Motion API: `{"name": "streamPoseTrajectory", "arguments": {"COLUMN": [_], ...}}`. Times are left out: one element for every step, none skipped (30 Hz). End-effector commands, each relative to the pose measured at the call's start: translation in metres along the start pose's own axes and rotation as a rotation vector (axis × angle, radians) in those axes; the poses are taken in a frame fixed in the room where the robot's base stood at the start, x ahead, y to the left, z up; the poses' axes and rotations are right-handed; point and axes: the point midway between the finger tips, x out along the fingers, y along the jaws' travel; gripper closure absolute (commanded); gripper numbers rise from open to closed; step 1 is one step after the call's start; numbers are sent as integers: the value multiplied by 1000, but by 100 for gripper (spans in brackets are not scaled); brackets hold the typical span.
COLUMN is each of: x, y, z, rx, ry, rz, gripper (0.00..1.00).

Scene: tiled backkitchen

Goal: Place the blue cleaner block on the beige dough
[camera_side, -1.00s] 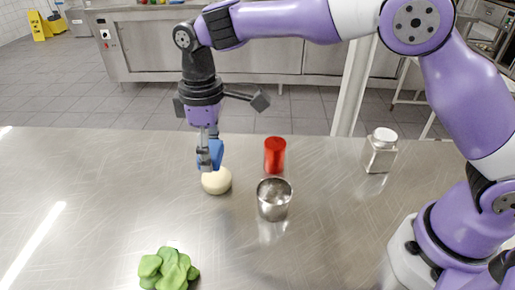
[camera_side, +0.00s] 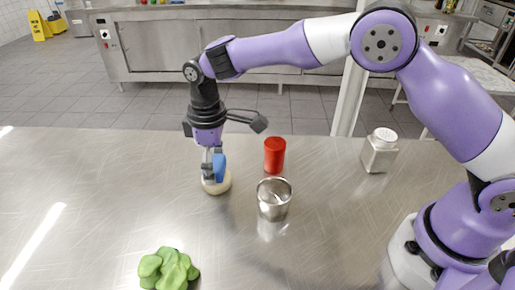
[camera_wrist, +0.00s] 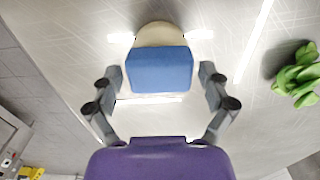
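The blue cleaner block (camera_side: 220,168) sits on the beige dough (camera_side: 208,188), a pale round lump on the steel table. In the wrist view the block (camera_wrist: 160,70) covers the near part of the dough (camera_wrist: 162,35). My gripper (camera_side: 213,172) is low over the dough, pointing down around the block. In the wrist view its two fingers (camera_wrist: 160,78) stand on either side of the block, with a narrow gap showing at each side, so it looks open. The underside of the block is hidden.
A steel cup (camera_side: 274,199) and a red cup (camera_side: 274,155) stand close to the right of the dough. A shaker with a white lid (camera_side: 380,152) is farther right. Green leaves (camera_side: 168,269) lie at the front. The left side of the table is clear.

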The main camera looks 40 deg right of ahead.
Motion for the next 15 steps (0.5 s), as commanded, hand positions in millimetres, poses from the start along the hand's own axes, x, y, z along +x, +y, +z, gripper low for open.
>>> {"name": "streamPoseTrajectory", "arguments": {"x": [0,0,0,0,0,0,0,0,0,0,-1,-2,-3,-6,-10], "y": [0,0,0,0,0,0,0,0,0,0,0,0,0,0,0], "z": [0,0,0,0,0,0,0,0,0,0,0,0,0,-1,-1], "rx": [0,0,0,0,0,0,0,0,0,0,0,0,0,0,0], "ry": [0,0,0,0,1,1,1,1,1,1,1,1,2,3,4], "rz": [0,0,0,0,0,0,0,0,0,0,0,1,1,1,2], "gripper": [0,0,0,0,0,0,0,0,0,0,0,0,0,0,0]}}
